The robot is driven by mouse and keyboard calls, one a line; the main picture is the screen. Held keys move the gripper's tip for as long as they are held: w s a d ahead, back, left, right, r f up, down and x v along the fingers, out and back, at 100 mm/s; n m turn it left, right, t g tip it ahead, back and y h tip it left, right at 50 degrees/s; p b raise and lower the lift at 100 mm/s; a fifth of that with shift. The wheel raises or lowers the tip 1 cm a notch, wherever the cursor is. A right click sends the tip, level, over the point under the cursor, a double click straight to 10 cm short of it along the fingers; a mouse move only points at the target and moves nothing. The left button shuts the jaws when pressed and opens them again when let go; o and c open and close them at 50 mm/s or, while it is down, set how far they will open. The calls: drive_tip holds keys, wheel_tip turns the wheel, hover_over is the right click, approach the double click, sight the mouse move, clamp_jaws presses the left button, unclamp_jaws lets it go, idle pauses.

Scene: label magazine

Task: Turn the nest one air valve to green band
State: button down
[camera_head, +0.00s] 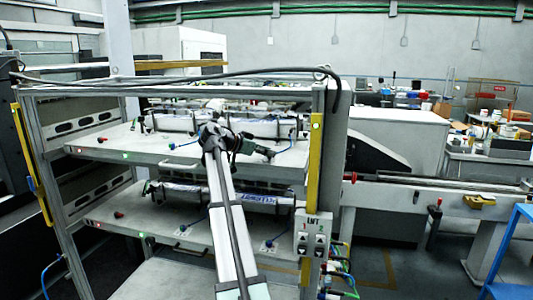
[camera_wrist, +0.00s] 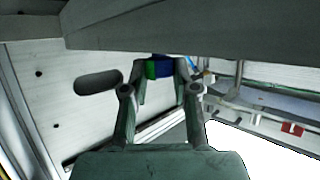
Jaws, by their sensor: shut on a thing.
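My gripper (camera_wrist: 160,70) is shut on a small blue and green piece, which I take to be the air valve (camera_wrist: 158,69). In the head view my gripper (camera_head: 266,152) is over the right part of the upper shelf (camera_head: 135,148). The valve in its grasp is too small to make out there. I cannot tell which band the valve points to.
The rack has a lower shelf (camera_head: 115,220) and a yellow strip on its right post (camera_head: 315,165). A control box (camera_head: 312,238) hangs on that post. A long blue and white unit (camera_head: 235,195) lies on the lower shelf. A red piece (camera_wrist: 292,129) shows at right in the wrist view.

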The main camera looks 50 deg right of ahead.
drive_tip(key=c, duration=0.9)
unclamp_jaws()
drive_tip(key=shift+f, duration=0.1)
drive_tip(key=v, duration=1.2)
